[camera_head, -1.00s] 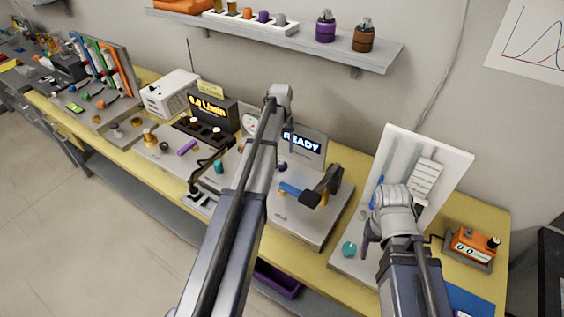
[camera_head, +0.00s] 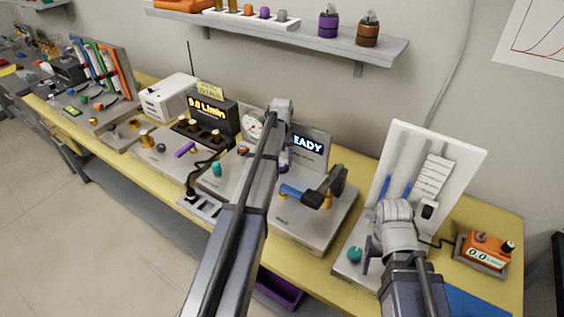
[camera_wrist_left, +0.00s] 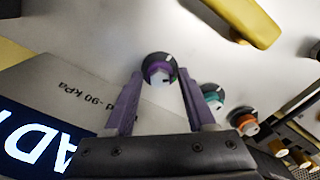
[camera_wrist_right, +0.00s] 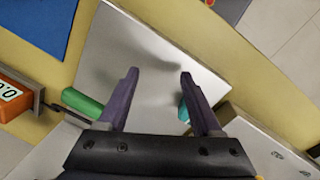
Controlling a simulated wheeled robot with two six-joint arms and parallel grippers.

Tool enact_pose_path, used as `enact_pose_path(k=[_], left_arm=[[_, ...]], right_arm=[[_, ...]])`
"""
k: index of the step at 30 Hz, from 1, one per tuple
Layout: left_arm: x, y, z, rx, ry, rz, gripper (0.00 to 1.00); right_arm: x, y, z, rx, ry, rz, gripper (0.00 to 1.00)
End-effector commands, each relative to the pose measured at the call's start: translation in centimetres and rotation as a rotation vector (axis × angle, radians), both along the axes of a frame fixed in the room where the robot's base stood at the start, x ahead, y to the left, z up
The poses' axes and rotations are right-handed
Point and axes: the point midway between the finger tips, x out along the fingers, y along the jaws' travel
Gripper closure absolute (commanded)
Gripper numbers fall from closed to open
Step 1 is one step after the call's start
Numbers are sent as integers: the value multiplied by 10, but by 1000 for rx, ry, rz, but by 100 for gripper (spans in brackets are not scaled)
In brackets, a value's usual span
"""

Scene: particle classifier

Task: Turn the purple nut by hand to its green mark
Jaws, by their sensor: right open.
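The purple nut (camera_wrist_left: 160,70) shows in the left wrist view with a pale hexagonal centre and a dark ring bearing a light tick. Whether the tips have reached the nut's depth cannot be told. In the head view my left arm hides much of this area. My right gripper (camera_wrist_right: 158,74) is open and empty above a pale board (camera_wrist_right: 135,45), near a teal knob (camera_wrist_right: 183,110).
A teal nut (camera_wrist_left: 212,97) and an orange nut (camera_wrist_left: 242,119) stand close beside the purple one. A lit READY display (camera_head: 308,145) stands behind my left arm. An orange meter (camera_head: 484,250) sits far right.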

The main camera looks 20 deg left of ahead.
Motion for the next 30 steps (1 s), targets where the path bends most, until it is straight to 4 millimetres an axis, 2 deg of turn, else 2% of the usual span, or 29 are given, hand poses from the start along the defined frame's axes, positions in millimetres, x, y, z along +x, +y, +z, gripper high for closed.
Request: enact_pose_path(k=[2,14,23,30], left_arm=[[0,0,0,0,0,0,54],[0,0,0,0,0,0,99],[0,0,0,0,0,-13,100],[0,0,0,0,0,-121,100]], right_arm=[[0,0,0,0,0,0,34],[0,0,0,0,0,0,34],[0,0,0,0,0,0,34],[0,0,0,0,0,0,34]])
